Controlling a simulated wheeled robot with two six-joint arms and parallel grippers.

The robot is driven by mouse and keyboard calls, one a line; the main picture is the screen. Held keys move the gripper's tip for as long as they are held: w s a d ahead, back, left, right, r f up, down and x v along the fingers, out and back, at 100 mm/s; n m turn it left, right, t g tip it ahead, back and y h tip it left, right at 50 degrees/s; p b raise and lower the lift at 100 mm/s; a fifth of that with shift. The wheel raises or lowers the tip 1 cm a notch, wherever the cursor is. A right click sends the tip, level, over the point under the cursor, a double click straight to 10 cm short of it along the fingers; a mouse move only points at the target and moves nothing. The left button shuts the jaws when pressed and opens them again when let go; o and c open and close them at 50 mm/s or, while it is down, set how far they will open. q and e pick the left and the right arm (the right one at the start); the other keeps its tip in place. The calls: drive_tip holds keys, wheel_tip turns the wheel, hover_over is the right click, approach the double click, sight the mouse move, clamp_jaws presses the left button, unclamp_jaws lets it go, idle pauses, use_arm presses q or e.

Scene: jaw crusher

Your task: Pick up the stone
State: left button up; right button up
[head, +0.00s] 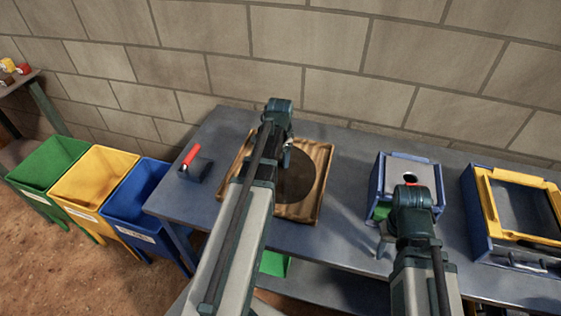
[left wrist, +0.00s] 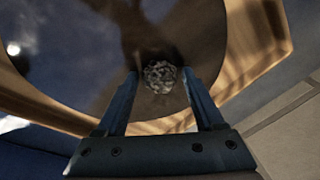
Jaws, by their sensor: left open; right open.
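A small rough grey stone (left wrist: 159,77) shows in the left wrist view, over the dark round plate (head: 305,178) set in a wooden tray (head: 322,190). My left gripper (left wrist: 159,73) is open, with one finger on each side of the stone; I cannot tell whether either touches it. In the head view my left gripper (head: 286,157) is over the plate, and the stone is hidden behind the arm. My right gripper (head: 384,243) is open at the front of a blue box with a round hole (head: 408,181).
The tray stands on a blue-grey table (head: 225,130) against a block wall. A dark block with a red top (head: 192,163) lies left of the tray. A yellow-framed blue machine (head: 515,205) stands at right. Green (head: 45,165), yellow (head: 95,178) and blue (head: 135,200) bins stand at left.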

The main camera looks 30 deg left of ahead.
use_arm(q)
clamp_jaws()
use_arm(e)
drive_tip(key=shift+r, duration=0.1)
